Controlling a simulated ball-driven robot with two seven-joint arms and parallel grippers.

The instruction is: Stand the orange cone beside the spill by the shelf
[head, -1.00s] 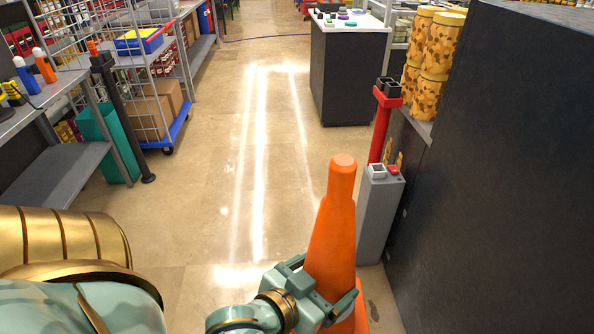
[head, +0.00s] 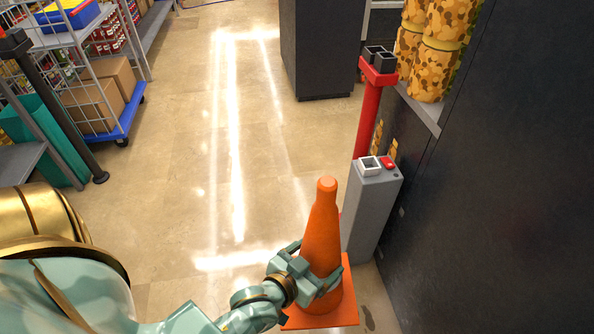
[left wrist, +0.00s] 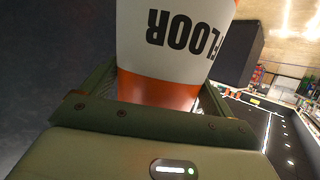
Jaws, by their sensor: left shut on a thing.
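The orange cone (head: 321,235) is upright in the head view, its square base (head: 335,312) low in the picture. My left gripper (head: 315,262) is shut around the cone's body from the left. In the left wrist view the cone (left wrist: 175,35) fills the top middle between the fingers, with a white band lettered "FLOOR". I cannot tell whether the base touches the floor. A small dark patch, possibly the spill (head: 368,318), lies on the floor just right of the base. My right gripper is not in view.
A grey box post (head: 370,210) with a red button stands close behind the cone, near a red post (head: 369,120). A dark cabinet wall (head: 480,200) closes the right side. A wire cart (head: 100,95) stands at the left. The middle floor (head: 180,190) is clear.

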